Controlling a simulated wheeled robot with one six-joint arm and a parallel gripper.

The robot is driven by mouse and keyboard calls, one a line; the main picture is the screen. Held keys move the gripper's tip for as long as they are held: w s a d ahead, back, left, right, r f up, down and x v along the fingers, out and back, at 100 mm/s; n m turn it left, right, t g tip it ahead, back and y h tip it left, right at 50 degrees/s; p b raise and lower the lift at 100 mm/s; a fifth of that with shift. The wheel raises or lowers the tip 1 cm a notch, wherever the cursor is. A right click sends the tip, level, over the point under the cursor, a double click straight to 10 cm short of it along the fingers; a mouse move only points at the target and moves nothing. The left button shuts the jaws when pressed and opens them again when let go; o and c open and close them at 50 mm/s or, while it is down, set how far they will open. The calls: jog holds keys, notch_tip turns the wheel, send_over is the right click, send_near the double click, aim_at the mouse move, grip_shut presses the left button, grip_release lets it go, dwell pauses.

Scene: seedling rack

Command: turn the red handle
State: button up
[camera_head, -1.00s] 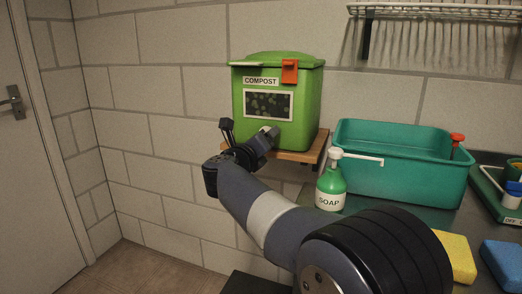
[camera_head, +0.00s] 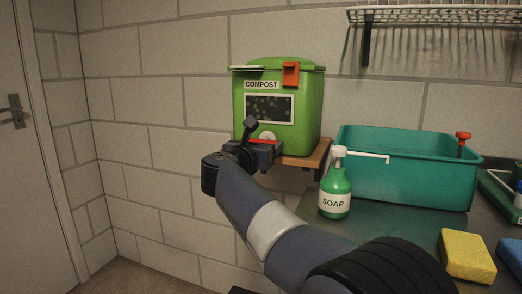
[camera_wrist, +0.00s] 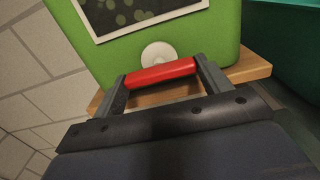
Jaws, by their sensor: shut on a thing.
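The red handle (camera_wrist: 160,74) is a short bar in front of a white round hub (camera_wrist: 157,54) low on the front of the green compost bin (camera_head: 312,105). In the wrist view it lies nearly level, its right end slightly higher. My gripper (camera_wrist: 161,80) has one finger at each end of the bar and is shut on it. In the head view the handle (camera_head: 263,141) shows as a thin red strip above my gripper (camera_head: 262,146), just below the hub. My gripper hides part of the bin's lower front.
The bin stands on a wooden shelf (camera_head: 313,156). To the right are a green soap bottle (camera_head: 335,190), a teal tub (camera_head: 400,170) with a red-topped item (camera_head: 462,142), and a yellow sponge (camera_head: 466,256). An orange latch (camera_head: 290,73) hangs at the bin's lid. The wall on the left is bare.

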jog(key=shift+f, duration=0.1)
dwell(0.4)
jog(key=o, duration=1)
jog(key=p+v, duration=0.1)
jog(key=v, duration=0.9)
jog(key=shift+s+a, duration=0.2)
jog(key=shift+s, duration=0.15)
